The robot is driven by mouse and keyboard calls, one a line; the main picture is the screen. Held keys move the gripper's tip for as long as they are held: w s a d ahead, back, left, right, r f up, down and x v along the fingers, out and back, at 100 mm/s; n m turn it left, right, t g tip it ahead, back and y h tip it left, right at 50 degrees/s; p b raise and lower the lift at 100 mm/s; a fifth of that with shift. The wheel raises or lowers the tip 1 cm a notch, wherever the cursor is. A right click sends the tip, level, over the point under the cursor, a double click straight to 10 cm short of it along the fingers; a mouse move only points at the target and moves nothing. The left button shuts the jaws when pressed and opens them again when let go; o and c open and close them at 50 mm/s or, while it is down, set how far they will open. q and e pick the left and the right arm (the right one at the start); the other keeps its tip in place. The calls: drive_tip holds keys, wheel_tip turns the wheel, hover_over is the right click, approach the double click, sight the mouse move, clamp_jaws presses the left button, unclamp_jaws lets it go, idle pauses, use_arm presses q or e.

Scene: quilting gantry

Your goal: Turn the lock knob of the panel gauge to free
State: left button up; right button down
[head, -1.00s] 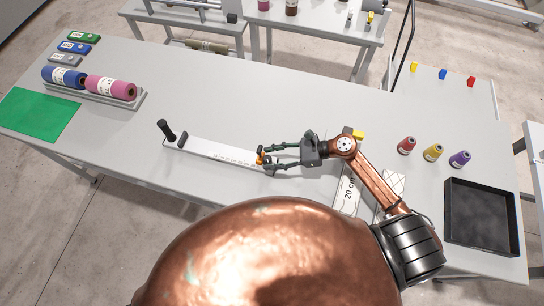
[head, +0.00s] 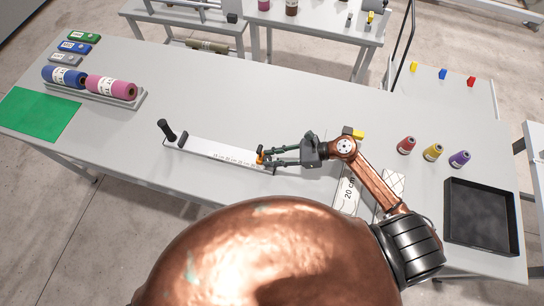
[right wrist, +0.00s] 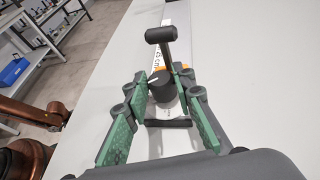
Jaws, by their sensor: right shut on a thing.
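The panel gauge (head: 215,151) is a long white ruled bar lying on the grey table, with a dark upright handle (head: 166,129) at its left end. An orange part (head: 260,158) shows near its right end. In the right wrist view the lock knob (right wrist: 161,88) is a dark round knob with a pale pointer line on its top. My right gripper (head: 268,156) is shut on the knob, with a green-padded finger on each side. The fingers hide the knob in the head view. My left gripper is not in view.
A card marked 20 cm (head: 348,192) lies near my right forearm, with a yellow block (head: 358,134) behind the wrist. Red, yellow and purple cones (head: 433,152) and a black tray (head: 480,216) stand at right. Thread spools (head: 110,88) and a green mat (head: 38,114) are at left.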

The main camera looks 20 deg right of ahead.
drive_tip(key=shift+s+r+m+t+h+p, duration=0.15)
drive_tip(key=shift+m+t+h+p, duration=0.2)
drive_tip(key=shift+m+t+p, duration=0.2)
drive_tip(key=shift+s+m+t+h+p, duration=0.1)
drive_tip(key=shift+m+t+h+p, duration=0.3)
drive_tip(key=shift+m+t, duration=0.25)
drive_tip(key=m+t+p, duration=0.1)
drive_tip(key=p, duration=0.1)
drive_tip(key=m+t+h+p, duration=0.1)
drive_tip(key=shift+a+r+h+p, duration=0.1)
drive_tip(key=shift+a+h+p, duration=0.15)
drive_tip(key=shift+p, duration=0.1)
drive_tip(key=shift+f+m+t+h+p, duration=0.2)
drive_tip(key=shift+m+t+h+p, duration=0.2)
drive_tip(key=shift+m+t+p, duration=0.3)
drive_tip(key=c, duration=1.6)
unclamp_jaws()
